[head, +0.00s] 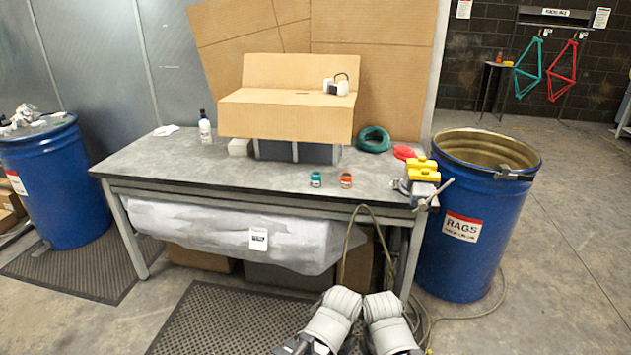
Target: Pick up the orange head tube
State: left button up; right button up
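The orange head tube (346,180) is a small, short orange piece standing near the front edge of the grey workbench (215,178), right of centre. A similar teal piece (316,179) stands just left of it, with a gap between them. Two grey, padded parts of my arms show at the bottom of the head view, below and in front of the bench. I cannot make out either gripper's fingers. Nothing touches the orange head tube.
Behind the tubes stands a cardboard box (285,115) on a dark base. A green coil (374,139), a red item (404,152) and a vise with yellow jaws (422,168) are to the right. A blue rags drum (462,255) stands beside the bench. A hose hangs in front.

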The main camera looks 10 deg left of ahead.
aim_at(346, 180)
jog(key=i+j+z, duration=0.35)
jog(key=i, duration=0.15)
jog(key=i+j+z, duration=0.35)
jog(key=i, duration=0.15)
jog(key=i+j+z, duration=0.35)
jog(key=i+j, duration=0.05)
jog(key=j, duration=0.1)
